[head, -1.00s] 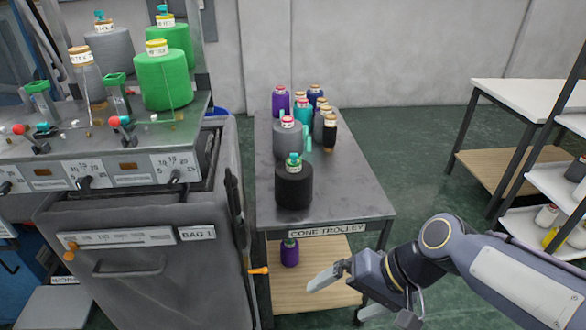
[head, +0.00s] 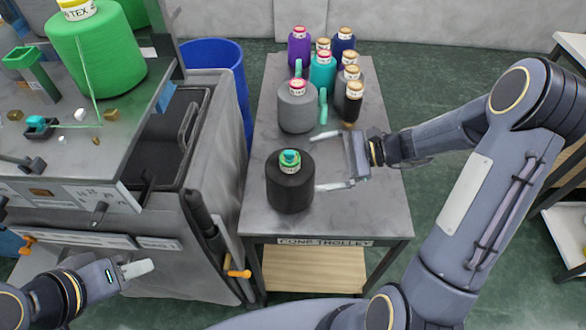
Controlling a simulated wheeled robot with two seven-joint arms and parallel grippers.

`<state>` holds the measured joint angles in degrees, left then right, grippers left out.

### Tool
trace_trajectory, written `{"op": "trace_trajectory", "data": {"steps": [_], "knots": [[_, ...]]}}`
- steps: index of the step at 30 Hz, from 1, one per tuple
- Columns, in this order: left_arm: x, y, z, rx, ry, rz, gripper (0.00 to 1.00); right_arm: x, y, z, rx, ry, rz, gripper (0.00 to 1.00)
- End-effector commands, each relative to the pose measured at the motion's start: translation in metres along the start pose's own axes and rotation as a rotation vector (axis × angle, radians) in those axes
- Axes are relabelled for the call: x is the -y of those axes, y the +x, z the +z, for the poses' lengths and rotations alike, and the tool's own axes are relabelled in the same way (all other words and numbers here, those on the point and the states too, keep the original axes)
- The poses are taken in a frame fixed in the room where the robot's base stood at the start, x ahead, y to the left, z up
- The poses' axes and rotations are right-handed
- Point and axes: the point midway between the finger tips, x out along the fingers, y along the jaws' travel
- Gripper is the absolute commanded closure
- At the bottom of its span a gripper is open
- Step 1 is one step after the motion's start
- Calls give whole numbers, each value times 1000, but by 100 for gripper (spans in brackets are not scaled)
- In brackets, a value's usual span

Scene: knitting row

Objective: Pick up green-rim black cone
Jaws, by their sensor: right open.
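The green-rim black cone (head: 290,187) stands upright near the front of the grey cone trolley (head: 380,215). Its top shows a green and teal rim. My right gripper (head: 322,162) is open and empty just right of the cone. Its nearer finger points at the cone's right side, and its farther finger lies behind and to the right. I cannot tell whether the nearer finger touches the cone. My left gripper (head: 140,268) is at the lower left, in front of the machine and well away from the cone. Its finger gap cannot be made out.
A grey cone (head: 297,107) stands behind the black cone, with a teal cone (head: 322,72), a purple cone (head: 299,50) and others further back. A dark cone (head: 352,106) stands close behind my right gripper. The knitting machine (head: 180,215) borders the trolley on the left.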

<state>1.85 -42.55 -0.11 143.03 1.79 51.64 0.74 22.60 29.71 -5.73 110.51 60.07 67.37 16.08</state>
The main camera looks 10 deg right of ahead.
Motion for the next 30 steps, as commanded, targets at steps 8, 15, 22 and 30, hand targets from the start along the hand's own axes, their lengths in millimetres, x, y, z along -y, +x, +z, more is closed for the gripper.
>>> {"op": "trace_trajectory", "data": {"steps": [8, 15, 22, 30], "knots": [[-4, -9, -5, 0, 0, 0, 64, -3, 35, 2, 1, 1, 6, 0], [-6, -14, -7, 0, 0, 0, 64, -4, 65, 1, -1, -2, 5, 0], [-6, -13, -7, 0, 0, 0, 64, -4, 68, 0, -2, -3, 2, 0], [-6, -13, -7, 0, 0, 0, 64, -4, 67, 0, -2, -3, 2, 31]]}}
